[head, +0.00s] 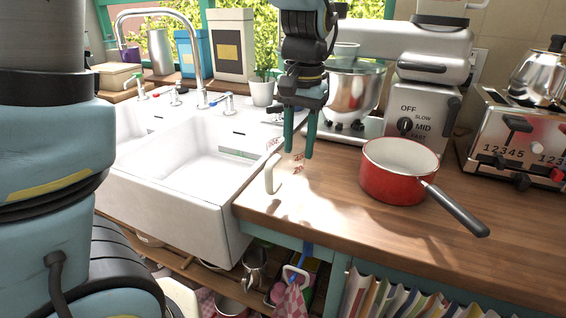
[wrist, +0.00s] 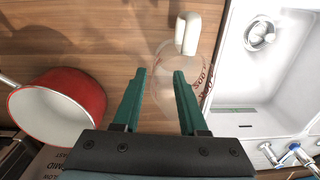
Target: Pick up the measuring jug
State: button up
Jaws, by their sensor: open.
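The measuring jug (head: 298,169) is clear glass with red markings and a white handle, and stands on the wooden counter beside the sink. Its body is hard to make out against the bright wood. My gripper (head: 299,154) points down over the jug, fingers apart with nothing held. In the wrist view the jug (wrist: 203,80) lies beyond and between the open fingers of my gripper (wrist: 160,72), more towards the right finger. Its white handle (wrist: 188,33) points up in that picture. Whether the fingertips are level with the rim or above it, I cannot tell.
A red saucepan (head: 400,172) with a dark handle stands right of the jug. The white sink (head: 190,165) is close on the left. A stand mixer (head: 410,95) and a toaster (head: 515,135) stand behind. The counter's front edge is close to the jug.

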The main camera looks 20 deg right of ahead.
aim_at(300, 188)
jog(key=shift+s+d+f+p, duration=0.1)
jog(key=shift+f+p, duration=0.2)
jog(key=shift+f, duration=0.75)
jog(key=shift+w+d+f+p, duration=0.15)
jog(key=shift+f+p, duration=0.15)
jog(key=shift+f, duration=0.75)
jog(key=shift+s+d+f+p, duration=0.15)
jog(key=shift+f+p, duration=0.15)
jog(key=shift+f, duration=0.75)
grip_shut()
